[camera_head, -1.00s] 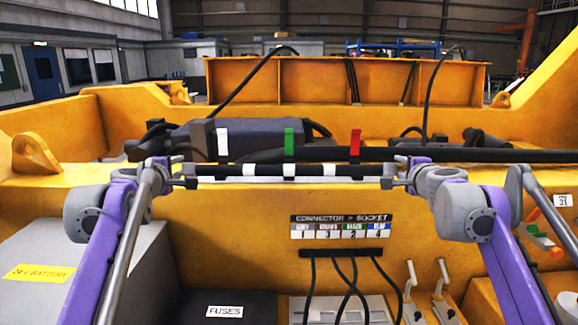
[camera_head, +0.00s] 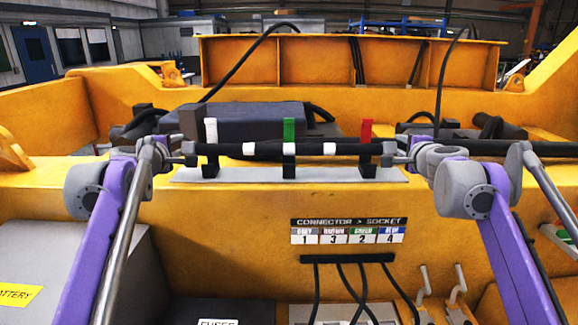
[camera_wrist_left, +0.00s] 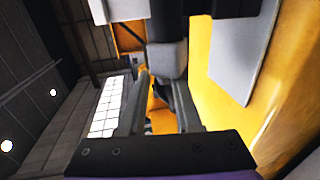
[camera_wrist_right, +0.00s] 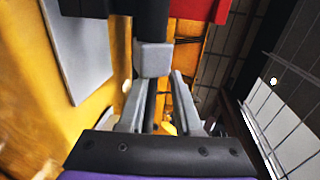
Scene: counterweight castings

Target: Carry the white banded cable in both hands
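The white banded cable (camera_head: 268,149) is black with white bands and stretches level between my two grippers. My left gripper (camera_head: 187,153) is shut on its left end, and my right gripper (camera_head: 397,154) is shut on its right end. A grey end piece sits between the fingers in the left wrist view (camera_wrist_left: 168,60) and in the right wrist view (camera_wrist_right: 152,60). The cable crosses three black holders with a white tab (camera_head: 211,130), a green tab (camera_head: 289,128) and a red tab (camera_head: 366,128). I cannot tell whether it touches them.
The holders stand on a grey plate (camera_head: 325,175) on the yellow casting (camera_head: 230,225). A connector-socket label panel (camera_head: 348,231) with several black leads hangs in front. A grey battery box (camera_head: 75,260) is at left. A dark box (camera_head: 245,114) and thick black cables lie behind.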

